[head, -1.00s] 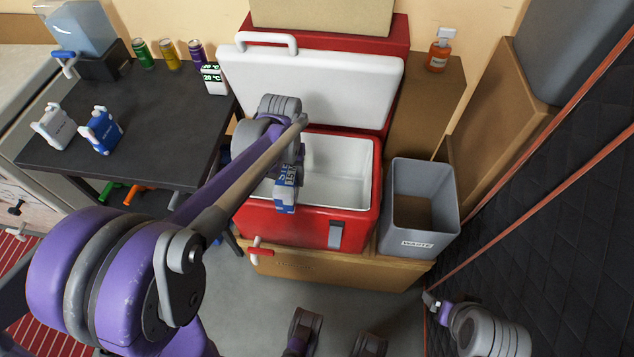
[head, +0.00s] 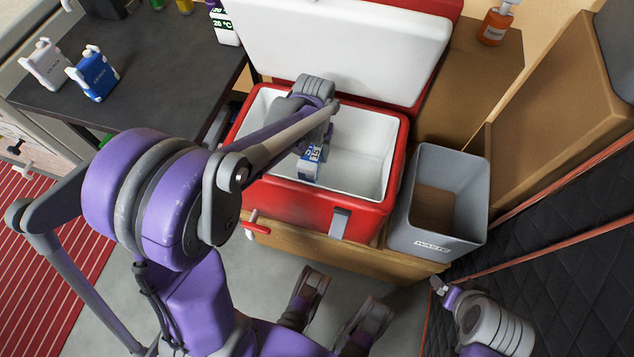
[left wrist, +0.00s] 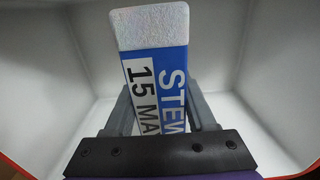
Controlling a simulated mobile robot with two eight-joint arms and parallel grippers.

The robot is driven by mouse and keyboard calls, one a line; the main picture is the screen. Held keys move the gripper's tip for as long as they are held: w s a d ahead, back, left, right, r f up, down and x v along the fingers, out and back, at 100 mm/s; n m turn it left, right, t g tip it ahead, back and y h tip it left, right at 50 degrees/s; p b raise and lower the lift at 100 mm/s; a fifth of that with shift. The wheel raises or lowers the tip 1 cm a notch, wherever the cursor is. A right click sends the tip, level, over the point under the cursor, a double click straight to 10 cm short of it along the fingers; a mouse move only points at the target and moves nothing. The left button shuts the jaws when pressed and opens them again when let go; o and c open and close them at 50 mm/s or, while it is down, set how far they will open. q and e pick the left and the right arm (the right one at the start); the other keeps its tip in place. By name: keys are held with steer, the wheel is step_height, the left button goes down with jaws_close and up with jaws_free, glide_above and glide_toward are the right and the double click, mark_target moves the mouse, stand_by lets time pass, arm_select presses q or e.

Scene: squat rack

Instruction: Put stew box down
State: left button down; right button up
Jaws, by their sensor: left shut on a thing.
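The stew box (head: 311,163) is a small blue and white carton with "STEW" and "15 MA" printed on it. My left gripper (left wrist: 165,115) is shut on the stew box (left wrist: 155,65), its fingers on either side of the carton. In the head view my left arm reaches into the open red cooler (head: 300,202), and the box is inside the cooler's opening. In the left wrist view white cooler walls surround the box; whether it touches the floor I cannot tell. My right gripper (head: 440,286) is at the lower right, apart from the cooler; its fingers are too small to read.
The white cooler lid (head: 345,45) stands open behind. A grey waste bin (head: 440,200) stands right of the cooler. A dark table (head: 150,75) at left holds a white carton (head: 45,65) and a blue carton (head: 95,75). The cooler's right side inside looks empty.

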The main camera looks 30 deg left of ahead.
arm_select(q)
step_height(320, 180, down, 11)
steer(key=b, duration=0.3)
stand_by(0.4)
steer(key=shift+f+b, duration=0.2)
steer(key=shift+b, duration=0.1)
steer(key=shift+c, duration=1.1)
jaws_free()
steer(key=shift+r, duration=0.1)
steer(key=shift+r+p, duration=0.35)
steer(key=shift+r, duration=0.1)
step_height(320, 180, up, 12)
steer(key=p, duration=0.3)
steer(key=shift+f, duration=0.25)
